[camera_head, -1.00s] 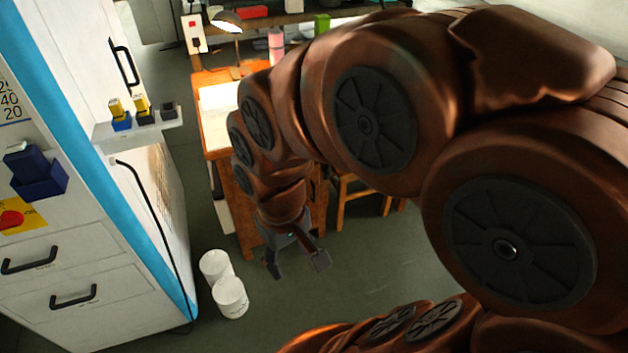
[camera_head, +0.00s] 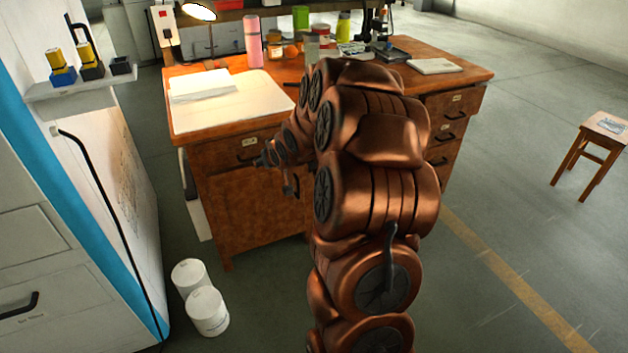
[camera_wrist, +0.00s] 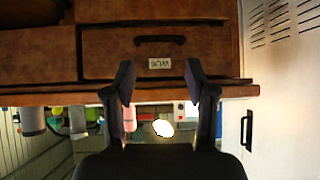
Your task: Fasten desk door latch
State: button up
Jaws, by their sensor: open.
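The wooden desk (camera_head: 470,75) stands ahead, with a labelled drawer (camera_head: 228,152) at its left front and a door panel (camera_head: 245,205) below that drawer. The wrist view is upside down: the drawer (camera_wrist: 105,55) and its dark handle (camera_wrist: 160,40) show above the desktop edge, and a strip of the door front (camera_wrist: 185,10) shows at the top. My gripper (camera_head: 276,172) is open and empty in front of the drawer and door. Its two fingers also show spread in the wrist view (camera_wrist: 160,82). I cannot make out the door latch; my arm hides the right part of the door.
A white cabinet (camera_head: 35,215) with a shelf (camera_head: 85,88) stands at the left. Two white buckets (camera_head: 207,310) are on the floor before the desk. A lamp (camera_head: 200,12), pink bottle (camera_head: 253,45) and papers (camera_head: 205,85) are on the desktop. A stool (camera_head: 605,128) stands right; floor there is clear.

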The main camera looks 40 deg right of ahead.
jog(key=w+d+f+m+t+h+b, duration=0.1)
jog(key=w+d+f+t+b, duration=0.2)
jog(key=d+f+b, duration=0.55)
jog(key=m+t+h+b, duration=0.2)
jog(key=t+b, duration=0.2)
jog(key=b, duration=0.1)
send_near(313, 166)
jog(key=w, duration=0.1)
jog(key=shift+d+f+b+x, duration=0.15)
jog(key=shift+b+x, duration=0.2)
jog(key=shift+x, duration=1.2)
jog(key=shift+d+f+b+x, duration=0.1)
jog(key=shift+f+b+x, duration=0.2)
jog(key=shift+x, duration=1.25)
jog(key=shift+w+d+r+b, duration=0.15)
jog(key=shift+w, duration=0.3)
jog(key=shift+w+d+r+b, duration=0.1)
jog(key=shift+w+d+b, duration=0.05)
jog(key=shift+w, duration=0.3)
grip_shut()
